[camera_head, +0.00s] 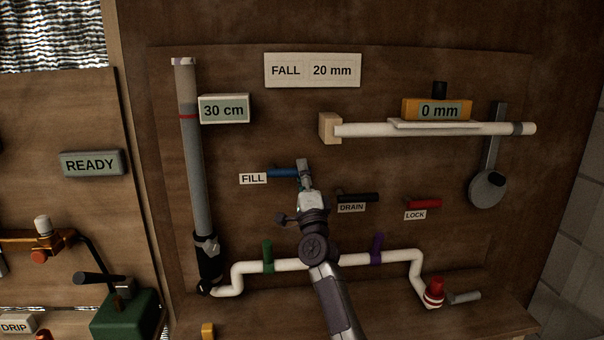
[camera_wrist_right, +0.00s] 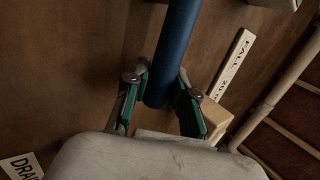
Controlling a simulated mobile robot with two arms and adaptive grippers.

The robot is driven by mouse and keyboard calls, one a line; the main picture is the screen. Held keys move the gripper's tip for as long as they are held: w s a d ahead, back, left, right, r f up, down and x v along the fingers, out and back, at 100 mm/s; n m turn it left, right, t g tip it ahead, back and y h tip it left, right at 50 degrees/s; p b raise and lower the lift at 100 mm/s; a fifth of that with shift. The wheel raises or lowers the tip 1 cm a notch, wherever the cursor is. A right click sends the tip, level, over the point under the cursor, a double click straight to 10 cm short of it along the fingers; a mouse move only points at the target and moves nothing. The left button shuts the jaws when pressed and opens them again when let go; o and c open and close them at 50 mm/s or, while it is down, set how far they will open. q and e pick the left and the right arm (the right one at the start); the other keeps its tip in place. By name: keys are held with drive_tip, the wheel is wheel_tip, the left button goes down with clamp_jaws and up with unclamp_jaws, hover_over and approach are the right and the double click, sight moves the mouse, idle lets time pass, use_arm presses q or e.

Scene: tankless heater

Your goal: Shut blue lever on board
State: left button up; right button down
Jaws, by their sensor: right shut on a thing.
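The blue lever (camera_head: 282,172) lies about level on the brown board (camera_head: 250,220), just right of the FILL label (camera_head: 252,179). My right gripper (camera_head: 303,174) is at the lever's right end and hides part of it. In the right wrist view, the blue lever (camera_wrist_right: 176,50) comes down from the top and its end sits between the two green-padded fingers of my right gripper (camera_wrist_right: 165,97), which is shut on it. My left gripper is not in view.
A black DRAIN lever (camera_head: 358,197) and a red LOCK lever (camera_head: 423,204) are to the right. A white pipe (camera_head: 345,260) with green and purple levers runs below. A grey tube (camera_head: 190,130) stands at left, beside a 30 cm display (camera_head: 224,109). Another display (camera_head: 439,111) reads 0 mm.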

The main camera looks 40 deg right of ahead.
drive_tip(key=shift+f, duration=0.1)
drive_tip(key=c, duration=0.9)
unclamp_jaws()
drive_tip(key=v, duration=1.2)
